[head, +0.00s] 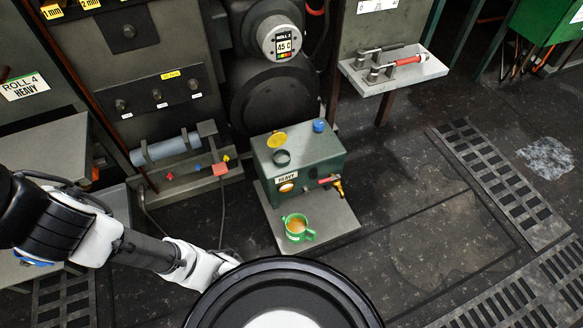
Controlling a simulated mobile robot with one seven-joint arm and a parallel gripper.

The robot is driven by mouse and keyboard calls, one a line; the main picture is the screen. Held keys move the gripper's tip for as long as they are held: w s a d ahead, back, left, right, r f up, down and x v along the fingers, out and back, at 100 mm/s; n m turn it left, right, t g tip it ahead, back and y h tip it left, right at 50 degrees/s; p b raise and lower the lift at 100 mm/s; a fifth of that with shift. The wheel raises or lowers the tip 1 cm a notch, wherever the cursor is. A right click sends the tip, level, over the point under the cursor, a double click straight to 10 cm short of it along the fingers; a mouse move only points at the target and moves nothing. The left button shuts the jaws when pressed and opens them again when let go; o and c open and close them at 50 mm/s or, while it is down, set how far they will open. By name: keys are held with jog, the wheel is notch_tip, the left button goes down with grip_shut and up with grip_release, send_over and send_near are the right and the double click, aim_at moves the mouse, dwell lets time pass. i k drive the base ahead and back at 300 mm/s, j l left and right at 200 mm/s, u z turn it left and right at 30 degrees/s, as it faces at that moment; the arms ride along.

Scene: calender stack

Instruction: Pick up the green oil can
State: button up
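A small green can (289,234) with a side handle and amber liquid in its open top stands upright on a grey plate (340,222). It looks like the oil can. My gripper (228,264) is at the end of the white and black arm, left of the can and nearer to me, apart from it. The round black top of my own body hides part of the gripper, and its fingers cannot be made out. Nothing is seen held.
A green tank (317,158) labelled HEAVY stands just behind the can, with a red-handled brass tap (338,188) on its right. Dark machine panels and rollers rise behind. A shelf with clamps (395,72) is at upper right. The floor to the right is open, with grates (505,180).

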aim_at(296, 224)
jog(key=k+l, duration=0.25)
jog(key=k, duration=0.2)
jog(key=k+l+u, duration=0.1)
jog(key=k+l, duration=0.2)
jog(key=k, duration=0.15)
